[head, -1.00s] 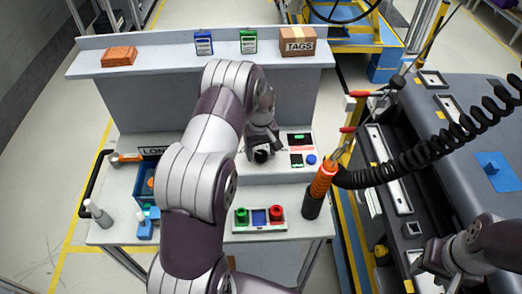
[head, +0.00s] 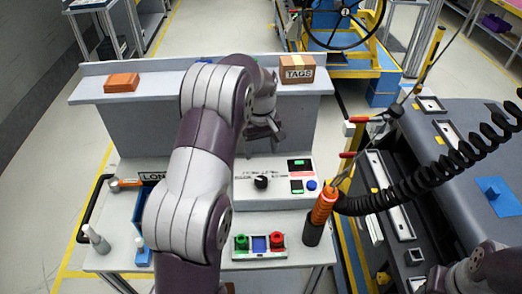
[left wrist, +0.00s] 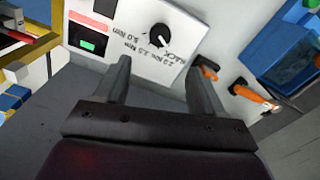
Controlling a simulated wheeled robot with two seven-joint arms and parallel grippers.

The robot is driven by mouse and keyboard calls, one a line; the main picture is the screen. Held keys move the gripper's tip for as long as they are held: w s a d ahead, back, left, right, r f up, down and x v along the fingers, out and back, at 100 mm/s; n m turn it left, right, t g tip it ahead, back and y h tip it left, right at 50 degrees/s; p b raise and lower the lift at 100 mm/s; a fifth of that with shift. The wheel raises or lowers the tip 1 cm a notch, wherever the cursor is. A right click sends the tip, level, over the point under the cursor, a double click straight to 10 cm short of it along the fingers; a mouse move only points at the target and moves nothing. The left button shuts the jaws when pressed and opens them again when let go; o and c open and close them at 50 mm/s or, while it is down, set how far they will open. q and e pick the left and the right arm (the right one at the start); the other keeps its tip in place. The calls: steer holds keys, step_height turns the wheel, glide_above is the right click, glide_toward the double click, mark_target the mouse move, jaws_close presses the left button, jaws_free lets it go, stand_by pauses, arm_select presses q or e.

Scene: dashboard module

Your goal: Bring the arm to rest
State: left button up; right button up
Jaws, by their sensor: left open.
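My left arm comes up from the bottom of the head view and bends over the bench. My left gripper (head: 268,136) is open and empty, above and behind the control box (head: 245,190) with the black knob (head: 261,182). In the left wrist view the two fingers (left wrist: 160,82) are spread apart with nothing between them, and the knob (left wrist: 159,36) shows beyond them. My right arm shows only at the bottom right corner of the head view, and its jaws cannot be made out.
The shelf (head: 150,78) holds an orange box (head: 122,82) and a TAGS carton (head: 298,69). On the bench are a red-green-blue tray (head: 259,246), an orange-handled tool in a dark holder (head: 312,232) and a blue bin (head: 142,205) partly behind my arm.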

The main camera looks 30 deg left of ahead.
stand_by(0.3)
steer(key=shift+w+a, duration=0.1)
arm_select(q)
steer(key=s+d+m, duration=0.4)
steer(key=s+d, duration=0.2)
steer(key=s, duration=0.4)
steer(key=s+d+m+t, duration=0.1)
steer(key=s+d+m, duration=0.4)
steer(key=s, duration=0.5)
steer(key=shift+d+m, duration=0.3)
steer(key=shift+d, duration=0.3)
steer(key=shift+s+r, duration=0.15)
steer(key=shift+s, duration=0.15)
arm_select(e)
steer(key=shift+s, duration=0.2)
arm_select(q)
steer(key=shift+w, duration=0.15)
arm_select(e)
steer(key=shift+w, duration=0.15)
